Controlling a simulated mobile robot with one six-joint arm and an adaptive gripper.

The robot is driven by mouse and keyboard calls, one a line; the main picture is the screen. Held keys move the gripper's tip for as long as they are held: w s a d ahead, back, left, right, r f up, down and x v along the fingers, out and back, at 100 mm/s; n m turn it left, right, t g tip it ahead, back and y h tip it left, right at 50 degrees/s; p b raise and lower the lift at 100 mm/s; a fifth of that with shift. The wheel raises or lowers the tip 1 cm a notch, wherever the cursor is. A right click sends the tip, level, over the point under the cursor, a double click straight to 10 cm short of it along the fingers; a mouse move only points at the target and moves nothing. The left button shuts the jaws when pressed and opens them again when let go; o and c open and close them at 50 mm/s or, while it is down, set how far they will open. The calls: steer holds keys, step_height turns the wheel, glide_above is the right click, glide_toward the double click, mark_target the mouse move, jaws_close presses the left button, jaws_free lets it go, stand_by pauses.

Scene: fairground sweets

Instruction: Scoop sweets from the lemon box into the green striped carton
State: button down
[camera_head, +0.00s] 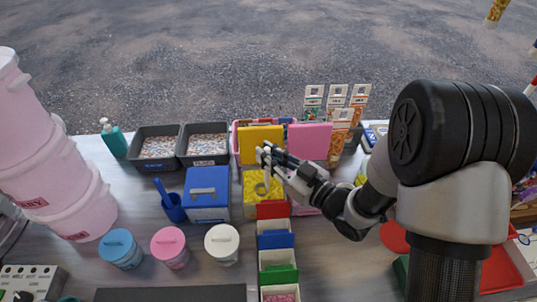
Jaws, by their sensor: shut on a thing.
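The yellow lemon box (247,208) stands mid-table with yellow contents showing and a pale ring shape inside; the sweets are too small to make out singly. Its yellow lid (259,136) is raised upright behind it. My gripper (265,157) is at the lid's lower right part, shut on it; the exact contact is partly hidden by the fingers. A row of small cartons runs toward the front: red (272,210), blue (276,240) and green (278,276). Stripes on the green carton cannot be made out. A blue scoop (162,190) stands in a blue holder (174,210).
A closed blue box (208,204) stands left of the lemon box. A raised pink lid (310,142) is close right of my gripper. Blue, pink and white jars (221,243) stand in front. Two dark trays (158,146) hold small pieces. Pink tubs (50,185) fill the left.

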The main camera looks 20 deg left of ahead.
steer(key=shift+d+r+p, duration=0.15)
steer(key=shift+r+p, duration=1.4)
steer(key=shift+r, duration=1.2)
